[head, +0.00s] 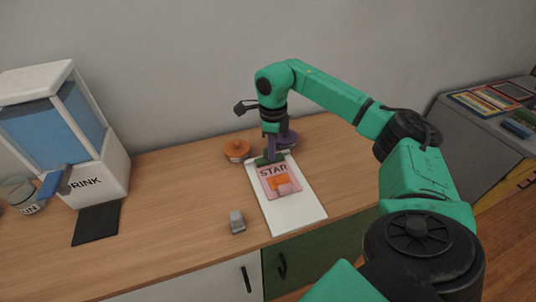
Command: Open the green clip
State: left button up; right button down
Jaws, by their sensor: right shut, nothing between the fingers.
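The green clip (262,161) sits at the top edge of a white board (291,214) lying on the wooden counter. A pink card (280,181) marked "STAR", with an orange patch, lies on the board just below the clip. My right gripper (273,154) points down over the clip, at the top of the board. It is shut with nothing held, and it partly hides the clip. I cannot tell whether the fingertips touch the clip. My left gripper is out of view.
An orange round object (237,150) is left of the clip, and a purple one (289,139) is behind my gripper. A small grey block (237,222) lies left of the board. A drink dispenser (100,170) and dark mat (97,224) are at left. The counter between is clear.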

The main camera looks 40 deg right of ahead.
aim_at(272, 165)
jog(key=shift+w+d+r+p, duration=0.1)
jog(key=shift+w+d+p, duration=0.1)
jog(key=shift+w, duration=0.15)
jog(key=shift+w+d+r+p, duration=0.1)
jog(key=shift+w+p, duration=0.1)
jog(key=shift+w, duration=0.15)
jog(key=shift+w+f, duration=0.2)
jog(key=shift+s+a+r+p, duration=0.3)
jog(key=shift+s+r+p, duration=0.25)
jog(key=shift+s, duration=0.3)
notch_tip(272, 165, up, 6)
jog(key=p, duration=0.5)
jog(key=shift+f, duration=0.1)
